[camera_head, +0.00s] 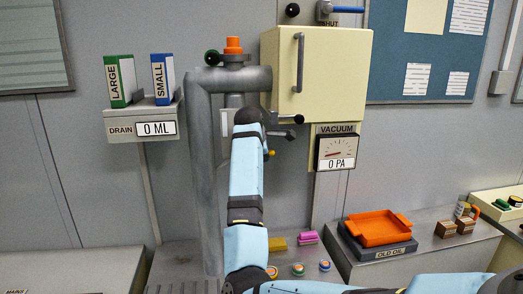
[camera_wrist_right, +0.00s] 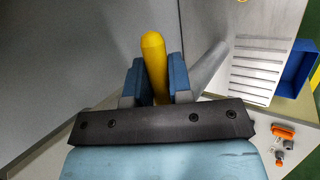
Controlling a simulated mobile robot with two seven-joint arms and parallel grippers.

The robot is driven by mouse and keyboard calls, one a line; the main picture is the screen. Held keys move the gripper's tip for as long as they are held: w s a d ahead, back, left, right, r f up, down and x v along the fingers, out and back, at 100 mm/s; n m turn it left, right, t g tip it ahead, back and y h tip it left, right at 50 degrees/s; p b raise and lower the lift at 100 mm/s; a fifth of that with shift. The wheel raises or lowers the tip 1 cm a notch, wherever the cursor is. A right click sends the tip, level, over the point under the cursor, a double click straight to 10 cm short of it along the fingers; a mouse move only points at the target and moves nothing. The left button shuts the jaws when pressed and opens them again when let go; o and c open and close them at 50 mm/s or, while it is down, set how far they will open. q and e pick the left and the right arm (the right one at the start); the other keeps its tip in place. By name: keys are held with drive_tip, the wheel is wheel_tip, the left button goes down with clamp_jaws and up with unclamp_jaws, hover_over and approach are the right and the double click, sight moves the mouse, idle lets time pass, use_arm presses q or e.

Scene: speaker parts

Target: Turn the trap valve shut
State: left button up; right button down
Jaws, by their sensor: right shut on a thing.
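A yellow rounded handle (camera_wrist_right: 153,55) stands between the two blue finger pads of my right gripper (camera_wrist_right: 159,80) in the right wrist view. The gripper is shut on it. In the head view my right arm rises in front of the grey pipework (camera_head: 205,150), and its wrist hides most of the gripper and the handle. A small yellow bit (camera_head: 271,153) shows just right of the wrist. I cannot read the valve's exact angle. My left gripper is not in view.
A cream cabinet (camera_head: 335,70) and a vacuum gauge (camera_head: 338,152) reading 0 PA are close right of the wrist. A drain display (camera_head: 155,128) reads 0 ML at left. A blue-handled valve (camera_head: 346,9) is above.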

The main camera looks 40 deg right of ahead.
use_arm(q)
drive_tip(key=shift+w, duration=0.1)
use_arm(e)
drive_tip(key=c, duration=1)
unclamp_jaws()
drive_tip(key=shift+c, duration=0.2)
drive_tip(key=shift+s+a+r, duration=0.1)
drive_tip(key=shift+a+r, duration=0.1)
use_arm(q)
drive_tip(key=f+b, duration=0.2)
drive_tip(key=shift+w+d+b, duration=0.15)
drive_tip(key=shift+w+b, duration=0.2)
drive_tip(key=shift+b, duration=0.05)
use_arm(e)
drive_tip(key=v, duration=1.3)
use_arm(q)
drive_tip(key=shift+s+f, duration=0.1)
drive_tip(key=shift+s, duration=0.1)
